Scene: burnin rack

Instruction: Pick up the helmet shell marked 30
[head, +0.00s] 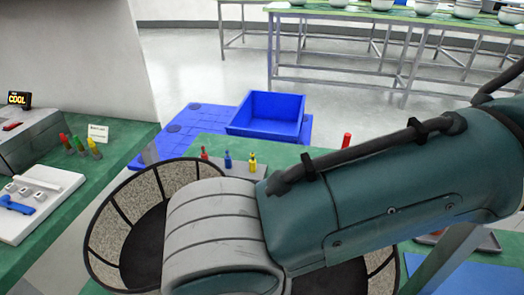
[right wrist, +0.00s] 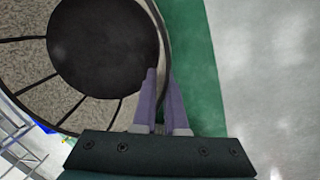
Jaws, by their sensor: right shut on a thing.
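A large round open shell (head: 107,232) with a dark rim, speckled inner wall, black ribs and a black bottom lies below my right arm in the head view. The arm covers its middle. It fills the upper left of the right wrist view (right wrist: 98,108). My right gripper (right wrist: 161,76) has its two purple fingers close together, shut on the shell's rim. The head view hides this gripper behind the arm. No marking 30 shows on the visible part of the shell. I cannot tell whether it is clear of the surface below. My left gripper is not in view.
A blue bin (head: 268,115) stands beyond the shell. Small coloured bottles (head: 227,160) stand near its far edge. A left bench (head: 110,150) carries a white tray (head: 38,203) and a grey box. Several bowl-like shells (head: 467,9) stand on the far table. Open floor lies between.

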